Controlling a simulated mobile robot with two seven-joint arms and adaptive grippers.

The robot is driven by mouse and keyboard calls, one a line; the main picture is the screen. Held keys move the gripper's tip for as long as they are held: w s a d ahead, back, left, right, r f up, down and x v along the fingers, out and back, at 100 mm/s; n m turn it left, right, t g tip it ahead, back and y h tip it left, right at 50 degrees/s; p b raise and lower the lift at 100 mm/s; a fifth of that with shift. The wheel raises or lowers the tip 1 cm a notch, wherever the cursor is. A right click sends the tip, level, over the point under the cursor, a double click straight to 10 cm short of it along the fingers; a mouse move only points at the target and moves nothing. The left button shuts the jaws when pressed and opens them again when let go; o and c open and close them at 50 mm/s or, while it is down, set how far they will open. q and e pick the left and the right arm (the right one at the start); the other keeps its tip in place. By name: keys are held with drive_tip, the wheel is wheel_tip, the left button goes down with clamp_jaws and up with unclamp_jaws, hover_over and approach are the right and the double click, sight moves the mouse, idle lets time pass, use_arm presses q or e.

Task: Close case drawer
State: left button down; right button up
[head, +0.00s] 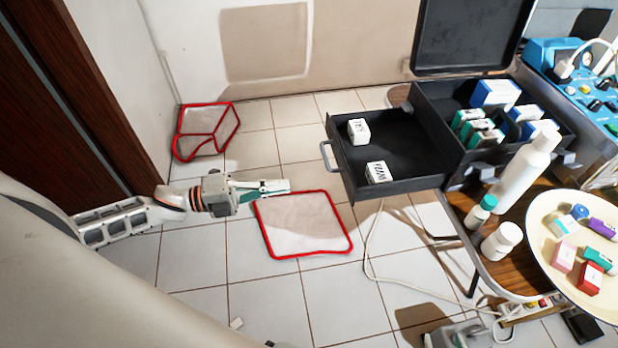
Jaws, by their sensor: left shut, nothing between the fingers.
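The black case (432,100) stands on the wooden table with its lid (470,35) raised. Its drawer (400,143) is pulled out to the left, past the table edge and over the floor. The drawer's grey handle (325,157) is on its left side. Two small white boxes, one at the back (358,131) and one at the front (378,172), lie inside it. My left gripper (286,186) is shut and empty, left of the handle and apart from it. What seems to be my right gripper (462,336) is cut off at the bottom edge.
The table (525,263) holds a white spray bottle (525,170), smaller bottles and a round tray (542,207) of small boxes. A blue device (570,75) stands at the right. A white cable (372,240) hangs to the floor. Red-edged squares (303,223) mark the tiles.

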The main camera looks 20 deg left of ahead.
sight(421, 171)
use_arm(q)
drive_tip(key=x, duration=1.3)
use_arm(e)
drive_tip(key=shift+a+r, duration=0.1)
drive_tip(key=shift+r, duration=0.05)
use_arm(q)
drive_tip(key=shift+w+d, duration=0.1)
drive_tip(key=shift+d, duration=0.05)
use_arm(e)
drive_tip(key=shift+s, duration=0.1)
use_arm(q)
drive_tip(key=b+x, duration=0.2)
drive_tip(key=x, duration=2)
drive_tip(key=shift+w+d+f+b, duration=0.15)
drive_tip(key=shift+w+d+b, duration=0.1)
drive_tip(key=shift+b, duration=0.05)
drive_tip(key=shift+w+d, duration=0.25)
drive_tip(key=shift+d, duration=0.1)
use_arm(e)
drive_tip(key=shift+w+f, duration=0.3)
drive_tip(key=shift+f, duration=0.35)
use_arm(q)
drive_tip(key=shift+r, duration=0.2)
use_arm(e)
drive_tip(key=shift+s, duration=0.1)
